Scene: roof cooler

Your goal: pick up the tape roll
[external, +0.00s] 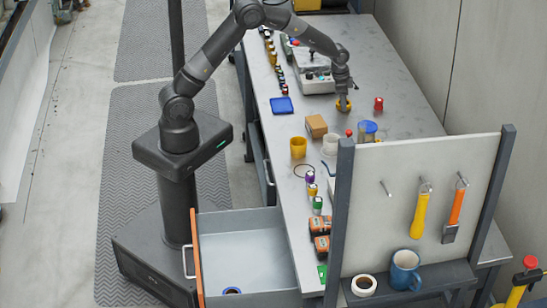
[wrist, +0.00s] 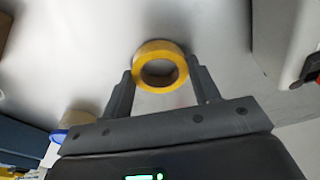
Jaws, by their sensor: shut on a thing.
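The yellow tape roll (wrist: 160,46) sits between the two fingers of my gripper (wrist: 163,78) in the wrist view, its hole facing the camera. My gripper is shut on it, one finger on each side. In the external view my gripper (external: 343,97) points down over the far part of the workbench, with the yellow tape roll (external: 343,105) at its fingertips. I cannot tell whether the roll still touches the bench top.
A red-topped object (external: 378,103) stands right of my gripper, and a grey control box (external: 318,82) left of it. A cardboard box (external: 316,126), yellow cup (external: 298,147) and blue-lidded jar (external: 368,131) stand nearer. A pegboard (external: 400,190) rises at the near end. The drawer (external: 245,250) is open.

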